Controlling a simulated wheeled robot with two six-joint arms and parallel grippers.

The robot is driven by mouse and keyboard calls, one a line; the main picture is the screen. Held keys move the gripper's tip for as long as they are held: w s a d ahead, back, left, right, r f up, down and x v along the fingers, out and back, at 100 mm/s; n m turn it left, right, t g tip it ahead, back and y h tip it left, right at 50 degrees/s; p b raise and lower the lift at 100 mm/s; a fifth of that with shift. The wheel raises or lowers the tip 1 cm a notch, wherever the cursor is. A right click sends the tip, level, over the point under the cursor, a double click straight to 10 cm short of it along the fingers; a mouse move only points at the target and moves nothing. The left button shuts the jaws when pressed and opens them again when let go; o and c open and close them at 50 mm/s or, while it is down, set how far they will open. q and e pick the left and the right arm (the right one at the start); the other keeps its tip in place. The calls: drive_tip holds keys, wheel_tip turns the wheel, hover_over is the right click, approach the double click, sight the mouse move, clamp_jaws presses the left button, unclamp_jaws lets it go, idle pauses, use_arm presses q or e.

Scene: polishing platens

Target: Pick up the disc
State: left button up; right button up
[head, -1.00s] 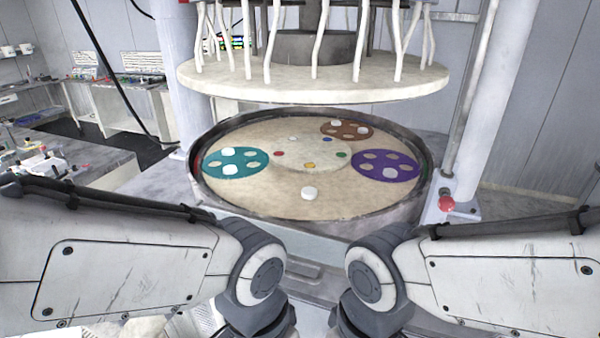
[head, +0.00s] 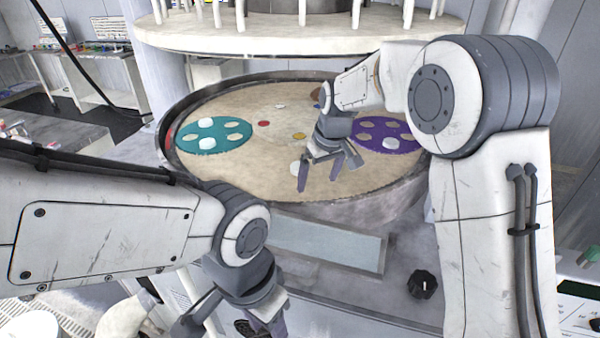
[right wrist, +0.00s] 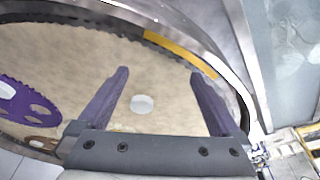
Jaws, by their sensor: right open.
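A small white disc (head: 295,167) lies flat on the beige platen, beside the left finger of my right gripper in the head view and partly covered by it. In the right wrist view the disc (right wrist: 142,104) shows whole between the two fingers, nearer the left one. My right gripper (head: 319,184) is open and empty, pointing down over the front of the platen. Its purple fingers (right wrist: 160,82) also show in the wrist view. My left gripper (head: 240,322) hangs low at the bottom edge, its tips partly cut off.
The round platen (head: 240,178) has a raised metal rim. A teal carrier (head: 224,132) holding white discs lies left, and a purple carrier (head: 400,146) with a white disc lies right. A large upper plate (head: 300,40) hangs above. A black knob (head: 422,284) stands on the front panel.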

drive_tip(key=w, duration=0.1)
drive_tip(key=w+d+f, duration=0.1)
drive_tip(key=w, duration=0.1)
drive_tip(key=shift+w+d+f, duration=0.15)
drive_tip(key=shift+w+d, duration=0.05)
drive_tip(key=shift+w, duration=0.1)
drive_tip(key=w+a+p, duration=0.1)
drive_tip(key=w, duration=0.2)
drive_tip(key=w+a+p, duration=0.2)
drive_tip(key=w, duration=0.1)
drive_tip(key=w+a+p, duration=0.1)
drive_tip(key=w+p, duration=0.1)
drive_tip(key=shift+w+a, duration=0.2)
drive_tip(key=shift+w, duration=0.2)
drive_tip(key=shift+w+a+p, duration=0.35)
drive_tip(key=shift+w+p, duration=0.2)
drive_tip(key=shift+w, duration=0.1)
drive_tip(key=shift+w+a+f+p, duration=0.1)
drive_tip(key=shift+w+f+p, duration=0.1)
drive_tip(key=shift+p, duration=0.1)
drive_tip(key=p+x, duration=0.1)
drive_tip(key=x, duration=0.2)
drive_tip(key=shift+w+f+p, duration=0.1)
drive_tip(key=shift+f+p, duration=0.2)
drive_tip(key=shift+f, duration=0.45)
drive_tip(key=shift+c, duration=0.3)
